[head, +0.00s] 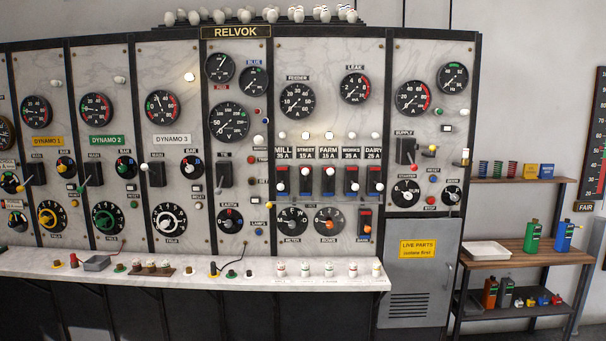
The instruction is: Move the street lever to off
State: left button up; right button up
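The street lever (305,172) is on the feeder panel of the grey marble switchboard, below the "STREET 15 A" label (305,153). Its white knob is at the upper end of its dark switch body. The lamp above it (305,136) looks lit. The farm lever (329,172) beside it also has its knob up. The mill lever (281,187), works lever (352,187) and dairy lever (377,187) have their knobs lower. Neither of my grippers shows in the head view.
A white marble ledge (230,284) runs below the panels, with a grey tray (97,263), plugs and several small white-topped pieces on it. At right stand a cabinet with a yellow "LIVE PARTS" sign (418,249) and a shelf with bottles (532,236).

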aim_at(305, 172)
jog(key=i+l, duration=0.25)
jog(key=i, duration=0.25)
jog(key=i+l, duration=0.25)
jog(key=i, duration=0.2)
jog(key=i+l, duration=0.3)
jog(key=i, duration=0.2)
